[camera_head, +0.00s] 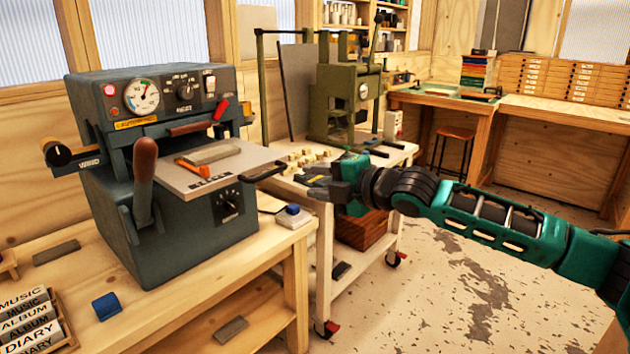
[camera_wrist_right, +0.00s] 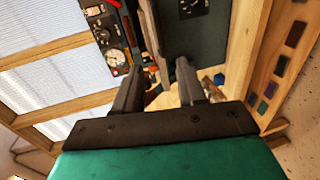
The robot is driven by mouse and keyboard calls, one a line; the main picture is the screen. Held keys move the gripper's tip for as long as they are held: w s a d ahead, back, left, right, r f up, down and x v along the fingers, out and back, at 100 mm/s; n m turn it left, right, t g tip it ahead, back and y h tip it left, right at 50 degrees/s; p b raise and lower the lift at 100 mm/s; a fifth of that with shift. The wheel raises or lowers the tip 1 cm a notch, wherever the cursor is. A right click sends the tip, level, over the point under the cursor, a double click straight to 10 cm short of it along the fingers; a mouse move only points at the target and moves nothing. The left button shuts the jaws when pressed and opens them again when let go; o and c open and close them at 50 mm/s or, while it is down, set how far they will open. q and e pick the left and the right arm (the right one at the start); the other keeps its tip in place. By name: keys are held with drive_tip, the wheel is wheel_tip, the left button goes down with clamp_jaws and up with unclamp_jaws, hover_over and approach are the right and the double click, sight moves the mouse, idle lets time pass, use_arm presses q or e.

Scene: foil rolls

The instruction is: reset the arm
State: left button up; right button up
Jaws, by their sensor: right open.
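My right arm comes in from the right in the head view, and its gripper (camera_head: 306,181) hangs in the air in front of the press machine and the cart. In the right wrist view the two dark fingers of the gripper (camera_wrist_right: 161,76) stand apart with nothing held between them. The grey foil press machine (camera_head: 185,235) stands on the wooden bench at the left, with a flat plate sticking out at its front. The right wrist view also shows the machine (camera_wrist_right: 118,45). My left gripper is not in view.
A grey block and an orange-handled tool (camera_head: 192,170) lie on the plate. The wooden bench (camera_head: 200,290) holds a blue block (camera_head: 106,306), grey bars and labelled rolls (camera_head: 30,325). A white cart (camera_head: 385,230) with a green press (camera_head: 345,95) stands behind my gripper. Open floor lies at right.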

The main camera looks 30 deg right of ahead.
drive_tip(key=s+a+f+m+g, duration=0.1)
drive_tip(key=s+a+f+m, duration=0.25)
drive_tip(key=f, duration=0.35)
drive_tip(key=s+a+f+m, duration=0.2)
drive_tip(key=a+f, duration=0.2)
drive_tip(key=f, duration=0.2)
drive_tip(key=s+a+f+m+g, duration=0.1)
drive_tip(key=s+a+f+m, duration=0.15)
drive_tip(key=f, duration=0.45)
drive_tip(key=s+a+f+m+g+h, duration=0.1)
drive_tip(key=s+a+f+m+h, duration=0.1)
drive_tip(key=s+f+m, duration=0.9)
drive_tip(key=s+f+h, duration=0.1)
drive_tip(key=s+f, duration=0.3)
drive_tip(key=s, duration=0.3)
drive_tip(key=shift+a+g, duration=0.4)
drive_tip(key=shift+w, duration=0.15)
idle(0.5)
